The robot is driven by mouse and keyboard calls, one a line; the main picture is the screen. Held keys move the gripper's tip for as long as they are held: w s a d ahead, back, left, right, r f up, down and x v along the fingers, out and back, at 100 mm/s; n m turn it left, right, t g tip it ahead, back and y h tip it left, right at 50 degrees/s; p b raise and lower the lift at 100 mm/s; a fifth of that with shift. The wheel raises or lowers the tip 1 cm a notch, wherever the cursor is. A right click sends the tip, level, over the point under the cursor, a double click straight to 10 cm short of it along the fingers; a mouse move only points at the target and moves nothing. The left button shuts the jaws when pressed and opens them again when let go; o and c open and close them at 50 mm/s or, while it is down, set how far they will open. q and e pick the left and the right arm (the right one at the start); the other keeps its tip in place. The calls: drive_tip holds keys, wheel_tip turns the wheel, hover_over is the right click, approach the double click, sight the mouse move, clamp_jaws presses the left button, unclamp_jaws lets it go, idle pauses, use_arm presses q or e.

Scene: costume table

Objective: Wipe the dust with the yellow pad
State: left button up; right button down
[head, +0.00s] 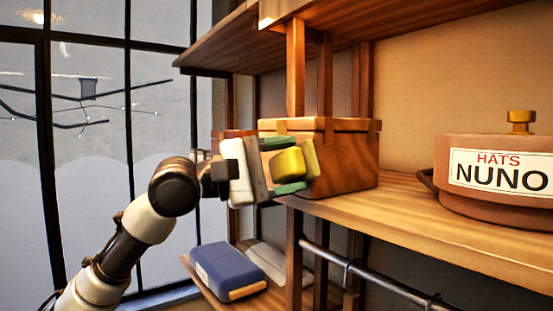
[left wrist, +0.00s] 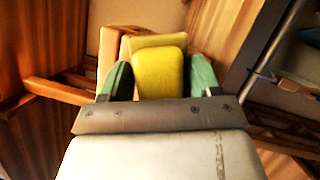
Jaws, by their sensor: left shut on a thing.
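The yellow pad (head: 288,163) is between the green fingers of my left gripper (head: 281,166), with its wider slab facing right toward the front of a wooden box (head: 345,158). In the left wrist view the pad (left wrist: 160,72) sits between the two fingertips (left wrist: 160,80), its slab on the far side. The gripper is shut on the pad, at the left end of the wooden shelf (head: 430,212). I cannot tell whether the slab touches the box. I cannot make out any dust. My right gripper is not in view.
A round brown hat box (head: 455,152) labelled HATS NUNO stands on the shelf at right. An upper shelf (head: 400,18) hangs above. A metal rail (head: 385,281) runs below the shelf. A blue case (head: 225,268) lies low down. The shelf between the boxes is clear.

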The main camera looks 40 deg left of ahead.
use_arm(q)
drive_tip(key=shift+s+d, duration=0.1)
drive_tip(key=shift+d, duration=0.35)
drive_tip(key=shift+w+a+f, duration=0.1)
drive_tip(key=shift+w+a, duration=0.05)
drive_tip(key=shift+a, duration=0.4)
drive_tip(key=shift+w+a, duration=0.15)
drive_tip(key=shift+a, duration=0.35)
drive_tip(key=a, duration=0.1)
drive_tip(key=w+a, duration=0.1)
drive_tip(key=a, duration=0.3)
drive_tip(key=shift+w+a+b, duration=0.25)
drive_tip(key=shift+b, duration=0.1)
drive_tip(key=shift+s+a+b, duration=0.25)
drive_tip(key=shift+s+b, duration=0.35)
drive_tip(key=shift+s, duration=0.35)
drive_tip(key=shift+s+a+b, duration=0.3)
drive_tip(key=shift+s+b, duration=0.35)
drive_tip(key=shift+s, duration=0.3)
drive_tip(key=shift+s+a+b, duration=0.25)
drive_tip(key=shift+s+b, duration=0.35)
drive_tip(key=shift+s, duration=0.35)
